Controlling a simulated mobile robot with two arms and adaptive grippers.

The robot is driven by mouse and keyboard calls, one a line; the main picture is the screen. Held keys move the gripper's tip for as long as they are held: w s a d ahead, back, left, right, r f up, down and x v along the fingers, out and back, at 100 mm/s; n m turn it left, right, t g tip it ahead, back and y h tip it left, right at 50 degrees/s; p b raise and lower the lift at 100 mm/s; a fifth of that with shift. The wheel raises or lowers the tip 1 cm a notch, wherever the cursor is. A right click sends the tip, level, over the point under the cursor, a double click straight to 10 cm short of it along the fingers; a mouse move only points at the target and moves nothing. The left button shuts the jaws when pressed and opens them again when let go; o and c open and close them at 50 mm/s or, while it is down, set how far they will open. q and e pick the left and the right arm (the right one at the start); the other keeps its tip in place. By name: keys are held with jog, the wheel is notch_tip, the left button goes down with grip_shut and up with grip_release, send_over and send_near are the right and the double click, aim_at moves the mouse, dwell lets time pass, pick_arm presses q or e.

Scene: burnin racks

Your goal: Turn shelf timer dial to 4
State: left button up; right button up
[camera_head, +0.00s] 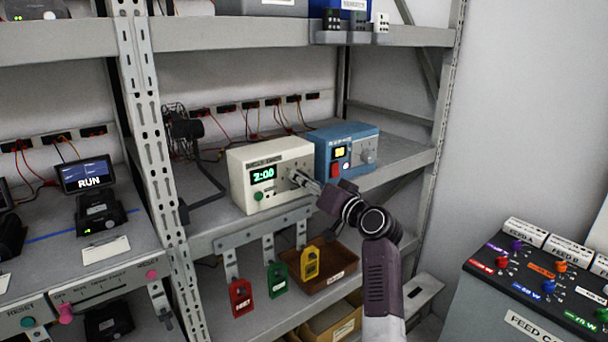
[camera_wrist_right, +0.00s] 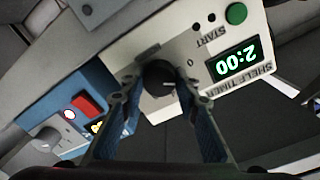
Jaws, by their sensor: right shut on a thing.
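The shelf timer (camera_head: 240,185) is a cream box on the middle shelf, with a green-lit display (camera_head: 262,174) reading 2:00 and a green button below it. In the right wrist view the timer (camera_wrist_right: 187,30) appears upside down, with its display (camera_wrist_right: 238,62) and green START button (camera_wrist_right: 236,14). Its dark round dial (camera_wrist_right: 158,78) has a pale pointer line, and a 0 mark shows beside it. My right gripper (camera_head: 298,178) reaches the timer's front. In the wrist view my right gripper (camera_wrist_right: 160,90) has its fingers on both sides of the dial, shut on it. My left gripper is not in view.
A blue device (camera_head: 345,150) with a red switch and grey knob stands just right of the timer. Red, green and yellow tags (camera_head: 277,279) hang below the shelf edge. A rack upright (camera_head: 150,120) stands left; a panel with coloured knobs (camera_head: 540,290) is at right.

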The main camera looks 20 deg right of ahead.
jog(key=m+p, duration=0.8)
jog(key=m, duration=0.2)
jog(key=shift+d+m, duration=0.1)
jog(key=shift+m, duration=0.3)
dwell(0.4)
jog(key=o, duration=1.2)
jog(key=shift+c, duration=0.2)
jog(key=shift+s+f, duration=0.1)
jog(key=v, duration=1.1)
jog(key=shift+s+d+r, duration=0.2)
jog(key=shift+s+d, duration=0.15)
